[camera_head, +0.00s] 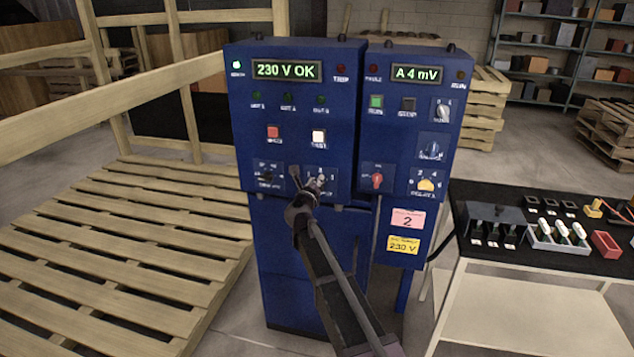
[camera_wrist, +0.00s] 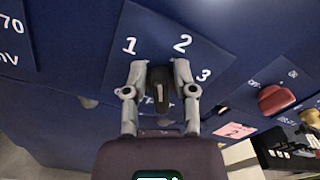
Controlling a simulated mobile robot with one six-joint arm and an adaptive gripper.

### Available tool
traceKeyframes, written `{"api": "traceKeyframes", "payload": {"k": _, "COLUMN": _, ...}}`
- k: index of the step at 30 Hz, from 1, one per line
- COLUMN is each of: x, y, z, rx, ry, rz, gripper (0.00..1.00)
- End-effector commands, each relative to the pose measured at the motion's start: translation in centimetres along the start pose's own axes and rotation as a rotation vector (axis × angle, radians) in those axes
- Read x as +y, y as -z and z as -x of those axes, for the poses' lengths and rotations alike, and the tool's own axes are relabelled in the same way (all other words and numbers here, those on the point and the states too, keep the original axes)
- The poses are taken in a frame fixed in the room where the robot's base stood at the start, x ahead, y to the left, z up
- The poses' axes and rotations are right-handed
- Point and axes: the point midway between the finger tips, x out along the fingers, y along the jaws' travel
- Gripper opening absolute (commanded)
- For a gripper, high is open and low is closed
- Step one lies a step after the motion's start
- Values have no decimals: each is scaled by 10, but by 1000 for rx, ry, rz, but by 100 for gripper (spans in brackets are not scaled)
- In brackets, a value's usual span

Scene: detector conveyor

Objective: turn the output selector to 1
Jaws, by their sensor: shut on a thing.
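The output selector (camera_wrist: 160,82) is a dark knob on a blue plate, with the white numerals 1, 2 and 3 around it in the wrist view. Its bar lies roughly up and down in that view, its upper end toward the gap between 1 and 2; I cannot tell its exact setting. My gripper (camera_wrist: 160,72) is shut on the knob, one grey finger on each side. In the head view my gripper (camera_head: 312,184) is at the lower front of the left blue cabinet (camera_head: 290,110) and mostly hides the selector.
A red knob (camera_head: 377,180) and a yellow knob (camera_head: 426,185) sit to the right of my gripper. Wooden pallets (camera_head: 120,240) stand left, a black-topped table (camera_head: 540,259) right.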

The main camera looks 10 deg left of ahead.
Motion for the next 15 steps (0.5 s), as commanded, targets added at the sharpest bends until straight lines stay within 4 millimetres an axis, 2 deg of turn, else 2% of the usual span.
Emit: {"api": "traceKeyframes", "payload": {"k": 15, "x": 8, "y": 2, "z": 0, "rx": 1, "ry": 0, "rz": 433, "gripper": 0}}
